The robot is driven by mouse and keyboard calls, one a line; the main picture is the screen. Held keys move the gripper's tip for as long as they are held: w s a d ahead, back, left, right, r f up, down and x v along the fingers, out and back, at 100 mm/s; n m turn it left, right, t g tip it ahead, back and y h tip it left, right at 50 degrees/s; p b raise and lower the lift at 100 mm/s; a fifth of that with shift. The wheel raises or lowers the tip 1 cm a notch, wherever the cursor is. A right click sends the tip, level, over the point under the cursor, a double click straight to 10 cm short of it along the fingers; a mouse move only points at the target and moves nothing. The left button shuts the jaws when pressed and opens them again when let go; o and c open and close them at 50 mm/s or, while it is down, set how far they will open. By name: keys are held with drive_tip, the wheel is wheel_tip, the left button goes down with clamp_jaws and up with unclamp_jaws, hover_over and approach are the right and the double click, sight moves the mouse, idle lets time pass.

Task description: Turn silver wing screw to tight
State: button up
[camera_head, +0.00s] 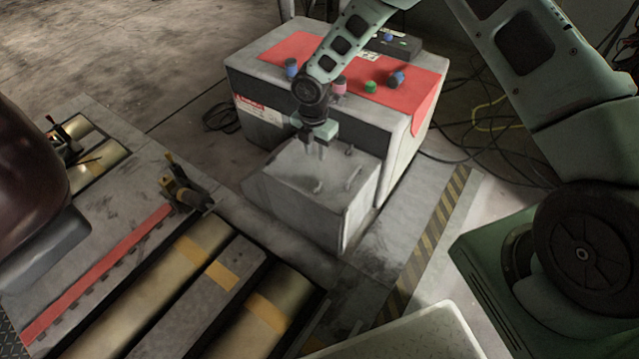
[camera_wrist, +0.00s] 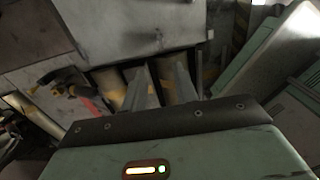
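My gripper (camera_head: 316,150) points down over the far left part of the top of a small grey box (camera_head: 345,225) in the head view. Its two fingers show apart in the wrist view (camera_wrist: 161,72), with nothing seen between them. Any piece right under my gripper is hidden.
A larger grey cabinet (camera_head: 262,130) with a red panel (camera_head: 415,95) and several coloured knobs stands behind the box. Rollers (camera_head: 280,300) and a yellow-black striped edge (camera_head: 430,240) lie in front. Cables (camera_head: 490,110) lie on the floor at right.

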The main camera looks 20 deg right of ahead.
sight(317, 186)
wheel_tip(317, 186, down, 14)
drive_tip(key=b, duration=0.3)
drive_tip(key=shift+f, duration=0.25)
clamp_jaws()
